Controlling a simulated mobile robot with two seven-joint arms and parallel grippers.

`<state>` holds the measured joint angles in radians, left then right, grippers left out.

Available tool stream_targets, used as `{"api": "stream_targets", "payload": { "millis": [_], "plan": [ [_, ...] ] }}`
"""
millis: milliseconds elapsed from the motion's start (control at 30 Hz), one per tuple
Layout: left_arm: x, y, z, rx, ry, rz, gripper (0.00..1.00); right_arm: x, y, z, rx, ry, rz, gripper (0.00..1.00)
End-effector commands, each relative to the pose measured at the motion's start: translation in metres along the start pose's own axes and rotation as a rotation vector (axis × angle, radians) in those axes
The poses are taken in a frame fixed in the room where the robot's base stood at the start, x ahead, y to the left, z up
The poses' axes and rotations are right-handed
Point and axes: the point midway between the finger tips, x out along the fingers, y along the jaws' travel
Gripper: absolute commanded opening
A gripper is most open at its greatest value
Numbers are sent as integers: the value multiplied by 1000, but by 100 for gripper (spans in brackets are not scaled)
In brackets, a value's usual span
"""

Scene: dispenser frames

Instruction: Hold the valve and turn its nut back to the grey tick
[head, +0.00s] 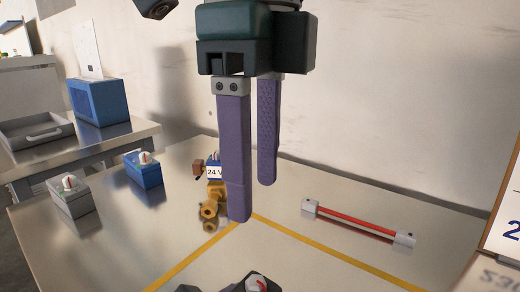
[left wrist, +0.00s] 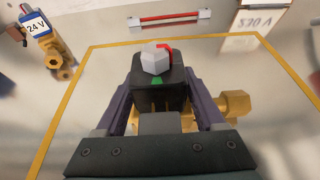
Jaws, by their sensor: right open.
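The valve (left wrist: 158,98) is a black block with a pale hexagonal nut (left wrist: 155,60) on top. The nut has a red mark on its far right side; a green mark shows on the block's near side. I cannot make out a grey tick. Brass fittings (left wrist: 236,103) show beside the block. My left gripper (left wrist: 160,95) has its purple fingers on both sides of the block, seemingly pressed on it. In the head view only the valve's top (head: 256,284) shows at the bottom edge. My right gripper (head: 254,202) is open and empty, pointing down above the table.
A brass fitting with a 24 V label (head: 214,171) stands behind the right gripper's near finger. A red bar (head: 358,222) lies to the right. A blue box (head: 145,170) and a grey box (head: 70,197) stand left. Yellow lines mark the table.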

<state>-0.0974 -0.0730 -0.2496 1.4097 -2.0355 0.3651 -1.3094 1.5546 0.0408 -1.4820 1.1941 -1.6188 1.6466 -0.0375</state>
Motion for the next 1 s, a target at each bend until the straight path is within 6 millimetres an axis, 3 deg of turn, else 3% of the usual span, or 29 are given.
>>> {"api": "stream_targets", "payload": {
  "millis": [167, 567, 1000],
  "plan": [
    [0, 0, 0, 0, 0, 0, 92, 0, 0, 0, 0, 0, 0, 58],
    [-9, 0, 0, 1, -1, 1, 92, 0, 0, 0, 0, 0, 0, 58],
    [-90, 0, -1, 2, 3, 0, 92, 0, 0, 0, 0, 0, 0, 58]
  ]
}}
